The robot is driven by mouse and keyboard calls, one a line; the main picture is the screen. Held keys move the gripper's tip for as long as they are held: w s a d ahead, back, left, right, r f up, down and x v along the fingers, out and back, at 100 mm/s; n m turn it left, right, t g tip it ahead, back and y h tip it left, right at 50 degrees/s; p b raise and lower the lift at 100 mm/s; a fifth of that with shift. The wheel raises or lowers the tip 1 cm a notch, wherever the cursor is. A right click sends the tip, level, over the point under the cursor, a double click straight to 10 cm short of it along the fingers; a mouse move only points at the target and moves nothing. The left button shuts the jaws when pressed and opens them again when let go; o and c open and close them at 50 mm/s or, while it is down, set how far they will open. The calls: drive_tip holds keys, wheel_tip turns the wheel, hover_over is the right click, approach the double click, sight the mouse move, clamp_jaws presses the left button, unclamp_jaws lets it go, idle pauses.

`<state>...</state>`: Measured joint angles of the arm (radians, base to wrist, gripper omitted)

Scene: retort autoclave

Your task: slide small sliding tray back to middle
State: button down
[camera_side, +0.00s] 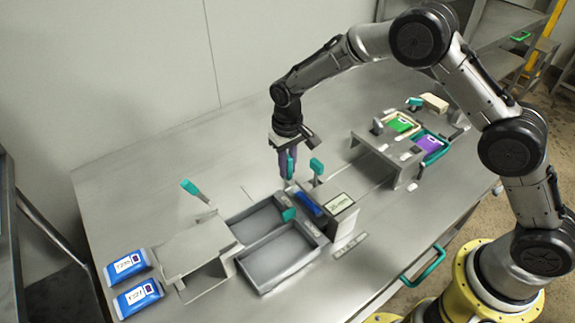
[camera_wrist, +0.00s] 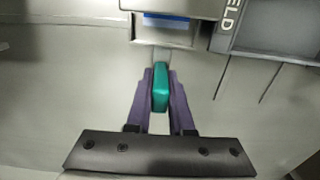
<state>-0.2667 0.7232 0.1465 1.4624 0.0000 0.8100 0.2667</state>
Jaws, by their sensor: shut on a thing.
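My gripper (camera_side: 289,172) points down at the back of the grey tray unit. Its purple fingers (camera_wrist: 160,95) are shut on a teal handle (camera_wrist: 160,84), one finger on each side. The teal handle also shows at the fingers in the side view (camera_side: 291,162). In the wrist view a short grey stem runs from it towards a grey housing with a blue item (camera_wrist: 166,21). In the side view a blue item (camera_side: 308,204) lies in a narrow slot in front of the gripper, likely on the small sliding tray, whose edges I cannot make out.
A two-part grey tray (camera_side: 277,262) lies beside a grey cover (camera_side: 196,248). Another teal handle (camera_side: 317,166) stands close right of the gripper, and one (camera_side: 192,188) stands left. Blue packs (camera_side: 137,298), a labelled block (camera_side: 341,204) and a grey bridge (camera_side: 386,157) are also around.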

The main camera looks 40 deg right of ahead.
drive_tip(key=shift+r, duration=0.1)
idle(0.7)
drive_tip(key=d, duration=1.2)
drive_tip(key=shift+w+d, duration=0.1)
drive_tip(key=shift+d, duration=0.2)
drive_tip(key=c, duration=0.8)
unclamp_jaws()
wheel_tip(320, 180, up, 14)
